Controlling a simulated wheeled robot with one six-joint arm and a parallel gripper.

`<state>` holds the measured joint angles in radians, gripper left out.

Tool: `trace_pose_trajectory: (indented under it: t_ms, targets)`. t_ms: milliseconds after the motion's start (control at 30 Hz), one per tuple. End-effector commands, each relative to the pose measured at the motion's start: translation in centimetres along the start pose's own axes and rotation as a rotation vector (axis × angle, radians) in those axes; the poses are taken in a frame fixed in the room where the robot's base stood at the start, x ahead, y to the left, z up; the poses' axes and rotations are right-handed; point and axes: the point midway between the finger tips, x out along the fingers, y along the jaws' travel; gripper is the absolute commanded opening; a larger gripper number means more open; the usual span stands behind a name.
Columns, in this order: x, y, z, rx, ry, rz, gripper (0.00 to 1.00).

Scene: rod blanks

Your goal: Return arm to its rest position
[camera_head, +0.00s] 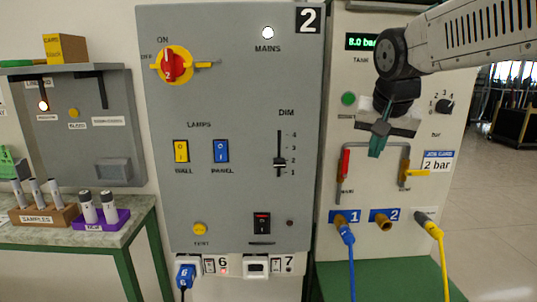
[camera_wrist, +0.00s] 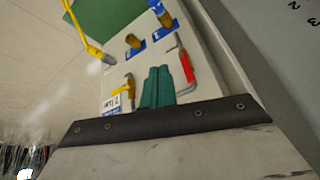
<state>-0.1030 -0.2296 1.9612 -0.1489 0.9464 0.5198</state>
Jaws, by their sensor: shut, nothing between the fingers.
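My arm reaches in from the upper right in the head view. My gripper (camera_head: 376,146) hangs in front of the right-hand pressure panel (camera_head: 332,100), above its pipe with the red handle (camera_head: 345,162). Its teal fingers are shut together and hold nothing. In the wrist view the shut gripper fingers (camera_wrist: 158,87) show at the middle, with the red handle (camera_wrist: 187,66) and the yellow valve handle (camera_wrist: 127,86) beyond them. Whether the fingers touch the panel cannot be told.
The grey switch panel (camera_head: 230,108) stands left of my gripper. A blue hose (camera_head: 350,260) and a yellow hose (camera_head: 443,262) hang from the pressure panel. A bench at left bears a samples rack (camera_head: 45,220) and a purple rack (camera_head: 105,222). Open floor lies at right.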

Motion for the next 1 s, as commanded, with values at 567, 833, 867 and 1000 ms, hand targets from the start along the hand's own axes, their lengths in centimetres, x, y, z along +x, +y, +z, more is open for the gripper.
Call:
trace_pose_trajectory:
  t_ms: [567,833,867,1000]
  targets:
    - [0.1,12.7,29.0,-0.359,-0.397,-0.006,0.0]
    - [-0.4,12.8,28.8,-0.349,-0.372,-0.007,0.0]
    - [-0.4,12.8,28.8,-0.349,-0.372,-0.007,0.0]
    - [-0.4,12.8,28.7,-0.349,-0.372,-0.007,0.0]
